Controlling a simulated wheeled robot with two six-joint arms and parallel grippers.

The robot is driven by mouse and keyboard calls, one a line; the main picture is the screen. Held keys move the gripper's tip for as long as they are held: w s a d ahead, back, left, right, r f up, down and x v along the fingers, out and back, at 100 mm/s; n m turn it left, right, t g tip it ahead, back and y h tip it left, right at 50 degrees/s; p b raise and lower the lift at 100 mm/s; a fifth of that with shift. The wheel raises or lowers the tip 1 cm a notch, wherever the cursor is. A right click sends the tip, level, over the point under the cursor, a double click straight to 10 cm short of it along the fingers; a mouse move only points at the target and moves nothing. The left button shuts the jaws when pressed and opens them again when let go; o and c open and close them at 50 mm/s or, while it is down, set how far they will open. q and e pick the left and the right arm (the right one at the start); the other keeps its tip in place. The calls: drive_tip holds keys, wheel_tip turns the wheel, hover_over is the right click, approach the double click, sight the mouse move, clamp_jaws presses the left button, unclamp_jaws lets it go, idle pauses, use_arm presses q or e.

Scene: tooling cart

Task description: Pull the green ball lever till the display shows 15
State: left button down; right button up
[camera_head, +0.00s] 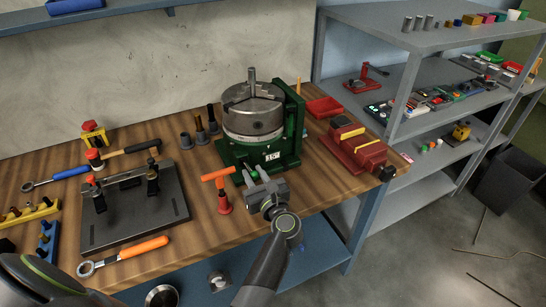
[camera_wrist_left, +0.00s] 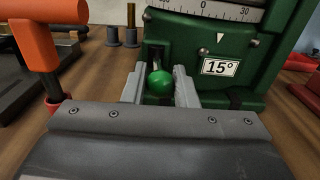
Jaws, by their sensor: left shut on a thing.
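A green rotary fixture (camera_head: 238,152) with a round metal chuck (camera_head: 252,110) on top stands on the wooden bench. In the left wrist view, its white display plate (camera_wrist_left: 220,67) reads 15°. The white pointer above the plate sits between 0 and 30 on the scale. The green ball lever (camera_wrist_left: 160,83) sticks out low on the fixture's front. My left gripper (camera_wrist_left: 160,88) is shut on the ball, with a grey finger on each side; it also shows in the head view (camera_head: 257,179). My right gripper is not in view.
A red T-handled tool (camera_head: 220,192) stands close left of my left gripper. A red vise-like block (camera_head: 354,148) is to the right. A dark plate fixture (camera_head: 133,213) and an orange-handled wrench (camera_head: 143,248) lie left. A grey shelf (camera_head: 430,45) stands beyond.

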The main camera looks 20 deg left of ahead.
use_arm(q)
drive_tip(key=shift+s+a, duration=0.4)
drive_tip(key=shift+s, duration=0.1)
drive_tip(key=shift+s+a, duration=0.1)
drive_tip(key=shift+a, duration=0.05)
drive_tip(key=shift+s+a+p, duration=0.35)
drive_tip(key=shift+a, duration=0.15)
drive_tip(key=shift+f, duration=0.1)
drive_tip(key=shift+d+b, duration=0.1)
drive_tip(key=shift+b, duration=0.2)
